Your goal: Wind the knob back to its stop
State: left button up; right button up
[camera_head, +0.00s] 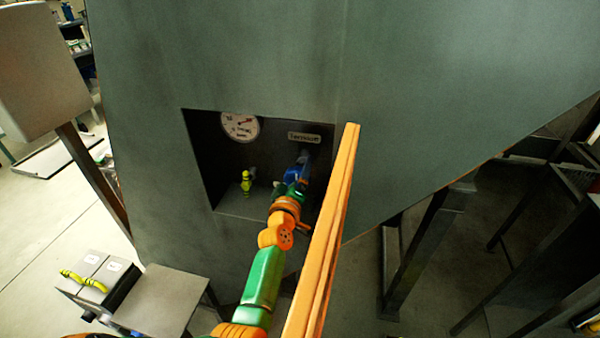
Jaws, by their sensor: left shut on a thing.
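My left arm reaches up from the bottom centre into a dark recessed panel (222,170) in the grey-green machine wall. My left gripper (302,160) is at the recess's right side, just below a small label plate (304,138). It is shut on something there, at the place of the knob. The knob itself is hidden by the gripper and the shadow, so its turn cannot be read. My right gripper is not in view.
A round white dial (240,126) and a small yellow valve handle (246,182) are left in the recess. A long orange bar (335,200) rises close to the right of my arm.

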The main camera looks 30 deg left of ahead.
pick_arm(q)
jog(key=o, duration=1.1)
jog(key=shift+o, duration=0.2)
jog(key=v, duration=0.7)
